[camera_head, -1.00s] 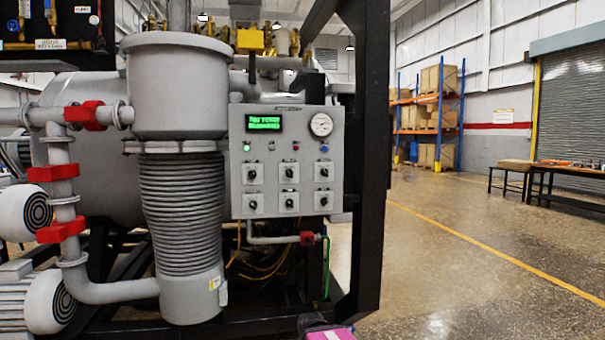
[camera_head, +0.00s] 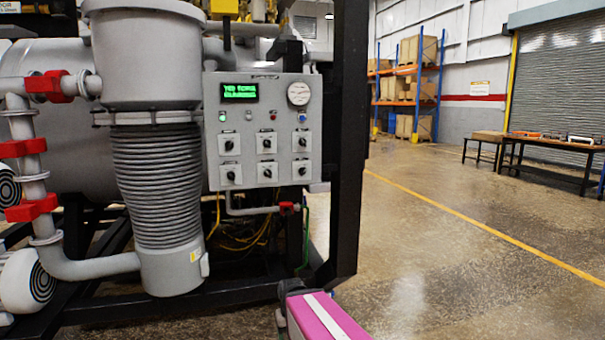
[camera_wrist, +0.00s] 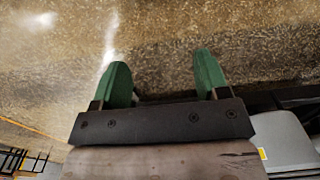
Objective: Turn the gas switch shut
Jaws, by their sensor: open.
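The grey control panel (camera_head: 213,140) on the furnace frame carries two rows of black rotary switches on pale square plates, one of them at the lower right (camera_head: 301,170). Their labels are too small to read, so I cannot tell which is the gas switch. The panel also has a lit green display (camera_head: 239,92) and a round gauge (camera_head: 299,93). My gripper (camera_wrist: 163,75) shows in the wrist view with two green fingers apart and nothing between them. Bare floor lies behind the fingers, and no switch shows there. The fingers are not in the head view.
A thick black upright (camera_head: 347,150) of the frame stands just right of the panel. A ribbed grey column (camera_head: 157,185) stands left of it. A red-handled valve (camera_head: 287,207) sits below the panel. The floor (camera_head: 430,230) to the right is open, with a workbench (camera_head: 550,155) farther back.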

